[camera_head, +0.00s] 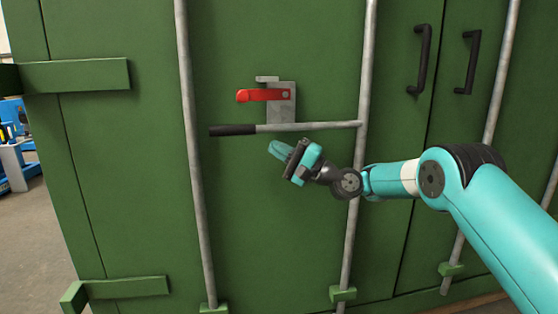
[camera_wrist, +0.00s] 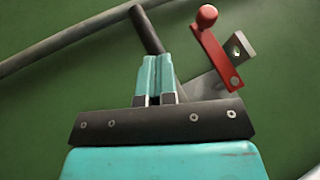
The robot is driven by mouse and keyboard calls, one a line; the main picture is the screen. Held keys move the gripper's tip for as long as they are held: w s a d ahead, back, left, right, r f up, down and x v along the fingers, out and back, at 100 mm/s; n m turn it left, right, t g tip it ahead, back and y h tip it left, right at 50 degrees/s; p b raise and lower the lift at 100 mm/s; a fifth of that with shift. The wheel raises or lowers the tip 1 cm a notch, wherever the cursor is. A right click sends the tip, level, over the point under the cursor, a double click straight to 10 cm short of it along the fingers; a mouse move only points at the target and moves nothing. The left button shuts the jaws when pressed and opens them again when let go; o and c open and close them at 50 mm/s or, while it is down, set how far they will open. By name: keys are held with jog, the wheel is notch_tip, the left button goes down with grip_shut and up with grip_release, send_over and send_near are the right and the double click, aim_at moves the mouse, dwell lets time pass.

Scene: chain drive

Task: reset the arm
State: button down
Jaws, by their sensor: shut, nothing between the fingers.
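My gripper (camera_head: 278,150) is in front of the green container door, just below the grey lever bar with the black grip (camera_head: 233,130). Its teal fingers are together with nothing between them. In the wrist view the fingers (camera_wrist: 155,62) point toward the black grip (camera_wrist: 147,30), which shows beyond their tips. Whether they touch it I cannot tell. A red latch handle (camera_head: 262,95) lies level on a grey plate (camera_head: 281,112) above the bar. The red handle also shows to the right of the fingers in the wrist view (camera_wrist: 215,55).
Vertical grey rods (camera_head: 190,120) run down the green door (camera_head: 265,230). Two black pull handles (camera_head: 419,60) are at upper right. A green hinge block (camera_head: 75,75) sticks out at left. Blue equipment (camera_head: 15,145) stands far left. Open space lies below the gripper.

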dwell(0.4)
jog(key=s+a+r+n+g+h, duration=0.15)
jog(key=s+n+g+h, duration=0.45)
jog(key=s, duration=0.9)
jog(key=s+d+f+n+g+h, duration=0.1)
jog(key=s+d+f+n+h, duration=0.25)
jog(key=s, duration=0.55)
jog(key=s+d+f+h, duration=0.35)
jog(key=s+d, duration=0.35)
jog(key=s, duration=0.3)
jog(key=s+d+f+n+g+h, duration=0.15)
jog(key=s+d+h, duration=0.3)
jog(key=s, duration=0.45)
notch_tip(320, 180, up, 12)
jog(key=p, duration=1.2)
jog(key=shift+w+f+t, duration=0.15)
jog(key=shift+w+t, duration=0.2)
jog(key=shift+y, duration=0.25)
